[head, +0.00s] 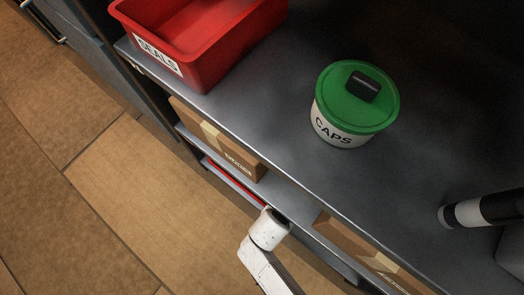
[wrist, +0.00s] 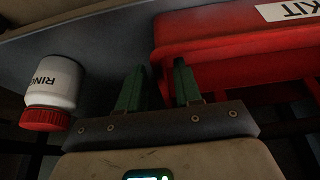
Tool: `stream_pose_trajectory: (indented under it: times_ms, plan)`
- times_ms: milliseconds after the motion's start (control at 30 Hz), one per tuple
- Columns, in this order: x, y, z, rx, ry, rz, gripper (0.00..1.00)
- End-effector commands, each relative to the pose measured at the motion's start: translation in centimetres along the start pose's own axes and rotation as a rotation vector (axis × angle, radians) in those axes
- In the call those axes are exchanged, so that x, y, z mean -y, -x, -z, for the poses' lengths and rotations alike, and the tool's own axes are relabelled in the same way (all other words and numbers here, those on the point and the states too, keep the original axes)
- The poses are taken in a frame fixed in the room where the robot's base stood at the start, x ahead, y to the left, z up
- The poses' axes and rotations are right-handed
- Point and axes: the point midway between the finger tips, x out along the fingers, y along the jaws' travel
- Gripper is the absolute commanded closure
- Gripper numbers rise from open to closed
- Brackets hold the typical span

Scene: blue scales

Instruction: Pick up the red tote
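A red tote (head: 205,42) labelled SEALS stands on the top shelf at the upper left of the head view, its open top facing up and its far part cut off by the frame. In the wrist view my gripper (wrist: 158,72) has its two green fingers apart, with nothing seen held. A red box (wrist: 235,42) labelled KIT lies just beyond and right of the fingers; I cannot tell whether they touch. In the head view my gripper is hidden, and my white arm (head: 268,232) reaches down beside the shelf edge.
A white jar with a red lid (wrist: 50,95) is left of my gripper in the wrist view. A green-lidded CAPS tub (head: 355,105) stands on the top shelf. Cardboard boxes (head: 222,140) sit on the shelf below, with a strip of red (head: 235,182) lower down. The floor at left is clear.

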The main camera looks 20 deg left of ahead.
Motion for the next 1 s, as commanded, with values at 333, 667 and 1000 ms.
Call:
stream_pose_trajectory:
  times_ms: [333, 667, 1000]
  plan:
    - [0.1, -3.1, -0.1, 0.000, 0.000, 0.001, 0.66]
    - [0.1, -3.0, -0.1, 0.000, 0.001, 0.001, 0.82]
    - [0.1, -3.0, -0.1, 0.000, 0.001, 0.001, 1.00]
